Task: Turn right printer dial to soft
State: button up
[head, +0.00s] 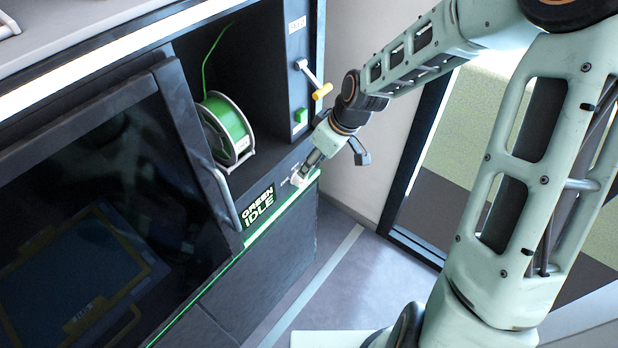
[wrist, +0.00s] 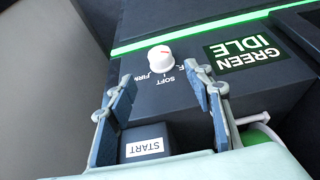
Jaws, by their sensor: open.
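A dark block labelled START (wrist: 145,143) shows between the fingers. The display (head: 258,207) reads GREEN IDLE, above a glowing green strip. Floor to the right is clear.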

aim_at(300, 179)
jog(key=x, duration=1)
jog(key=shift+f+b, duration=0.1)
jog(key=shift+b, duration=0.2)
jog(key=shift+d, duration=0.1)
jog(key=c, duration=1.2)
jog(key=shift+o, duration=0.2)
